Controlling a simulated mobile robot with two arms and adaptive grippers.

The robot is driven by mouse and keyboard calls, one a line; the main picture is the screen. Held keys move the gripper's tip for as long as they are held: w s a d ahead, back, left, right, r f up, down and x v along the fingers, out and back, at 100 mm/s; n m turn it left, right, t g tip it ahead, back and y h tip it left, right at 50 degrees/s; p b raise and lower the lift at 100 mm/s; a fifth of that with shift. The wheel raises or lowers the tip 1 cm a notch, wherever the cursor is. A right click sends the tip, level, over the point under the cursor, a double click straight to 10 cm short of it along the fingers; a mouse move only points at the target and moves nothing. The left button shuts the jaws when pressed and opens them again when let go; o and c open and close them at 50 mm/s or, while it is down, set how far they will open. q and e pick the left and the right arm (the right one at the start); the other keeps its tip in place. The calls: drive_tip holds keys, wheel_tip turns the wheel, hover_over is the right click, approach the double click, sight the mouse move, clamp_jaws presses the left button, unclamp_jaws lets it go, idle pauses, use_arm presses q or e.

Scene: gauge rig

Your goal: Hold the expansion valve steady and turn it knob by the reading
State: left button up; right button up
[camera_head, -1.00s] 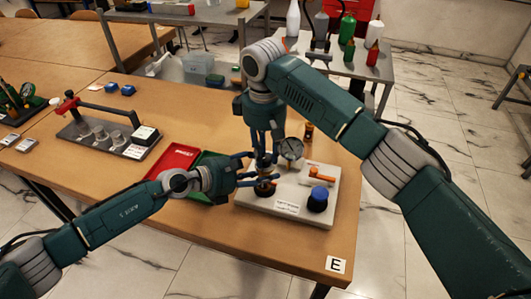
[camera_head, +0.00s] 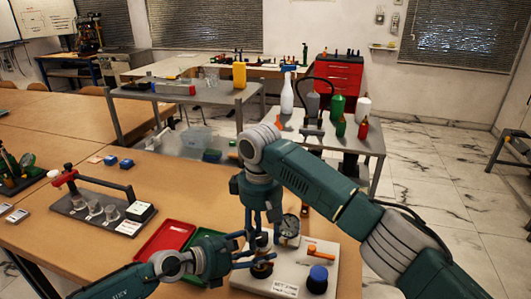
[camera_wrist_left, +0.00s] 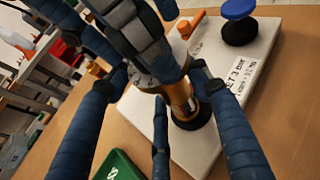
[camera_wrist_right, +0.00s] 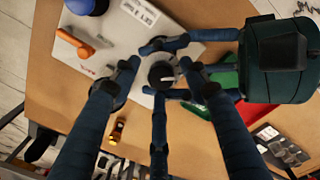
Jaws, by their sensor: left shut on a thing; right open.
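The expansion valve has a brass body on a dark round base, seen in the left wrist view (camera_wrist_left: 188,108), and stands on a pale grey plate (camera_head: 325,250). Its dark round knob (camera_wrist_right: 161,74) shows from above in the right wrist view. My left gripper (camera_head: 256,261) comes in from the left and is shut on the valve body. My right gripper (camera_head: 260,232) points down above the valve; its open fingers surround the knob. The pressure gauge (camera_head: 289,226) stands just behind, its needle too small to read. A printed label (camera_head: 284,288) lies on the plate.
The plate also carries an orange lever (camera_head: 321,253) and a blue knob (camera_head: 318,277) right of the valve. Red (camera_head: 166,246) and green (camera_head: 206,243) trays lie to the left. A small brass fitting (camera_wrist_right: 117,131) lies beyond the plate.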

sight(263, 236)
drive_tip(key=m, duration=0.3)
drive_tip(key=shift+w, duration=0.1)
drive_tip(key=m, duration=0.4)
drive_tip(key=shift+d, duration=0.15)
wheel_tip(263, 236, up, 12)
drive_tip(key=w+r+n+t, duration=0.1)
drive_tip(key=w+r+t, duration=0.2)
drive_tip(key=w, duration=0.4)
drive_tip(key=w+r+t+y, duration=0.1)
drive_tip(key=w+r+t, duration=0.2)
drive_tip(key=w, duration=0.4)
drive_tip(key=w+d+r+n+t, duration=0.1)
drive_tip(key=w+r+t, duration=0.2)
drive_tip(key=w, duration=0.4)
drive_tip(key=shift+w+r+n+t, duration=0.15)
drive_tip(key=shift+r+n+t, duration=0.2)
drive_tip(key=shift+t, duration=0.35)
